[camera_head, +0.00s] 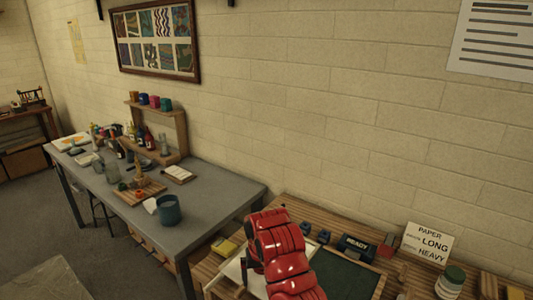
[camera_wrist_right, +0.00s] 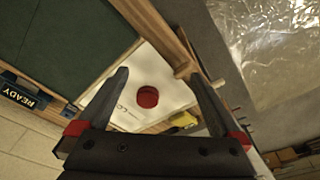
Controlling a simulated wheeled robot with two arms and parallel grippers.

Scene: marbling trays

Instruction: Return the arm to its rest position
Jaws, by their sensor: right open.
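My right arm, with red covers, reaches over the wooden-topped table in the head view; its dark gripper (camera_head: 244,268) is partly hidden by the arm. In the right wrist view my right gripper (camera_wrist_right: 158,74) has its two fingers wide apart with nothing held. A red round piece (camera_wrist_right: 148,97) lies on a white surface (camera_wrist_right: 118,108) beyond and between the fingers, apart from both. My left gripper does not show.
A dark green panel (camera_head: 345,277) and a READY block (camera_head: 356,246) lie right of the arm. A PAPER sign (camera_head: 427,243) and a jar (camera_head: 451,281) stand further right. A grey table (camera_head: 225,194) with bottles and a blue cup (camera_head: 168,210) stands left. Shiny film (camera_wrist_right: 268,50) lies near the right finger.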

